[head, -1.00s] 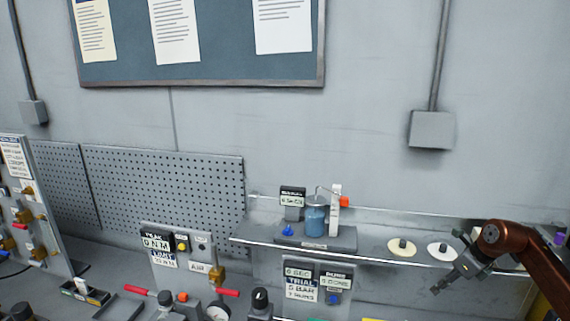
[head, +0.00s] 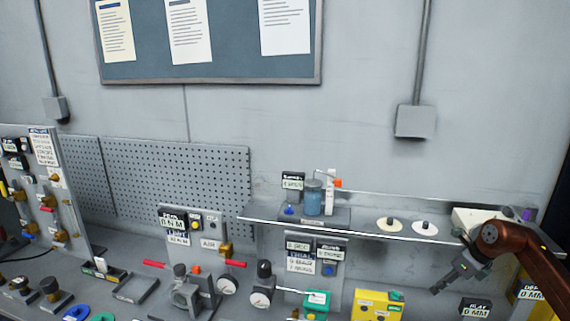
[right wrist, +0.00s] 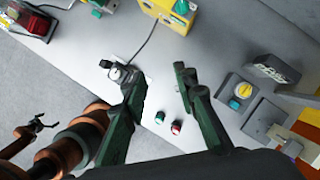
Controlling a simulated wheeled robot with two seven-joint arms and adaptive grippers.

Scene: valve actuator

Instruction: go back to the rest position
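My right gripper (head: 450,280) is at the right of the head view, on a copper-coloured arm, held in the air in front of the shelf's right end. In the right wrist view its two dark green fingers (right wrist: 160,95) stand apart with nothing between them, above the grey bench. My left gripper is not in the head view. A small copper-coloured arm part with a dark claw shows at the lower left of the right wrist view; I cannot tell its finger state.
The shelf (head: 370,232) holds a blue jar (head: 313,198) and two pale discs. A yellow box (head: 377,305), a gauge (head: 262,298) and a panel (head: 170,232) stand on the bench. Green and red buttons (right wrist: 175,127) lie below the right fingers. A pegboard (head: 180,180) backs the bench.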

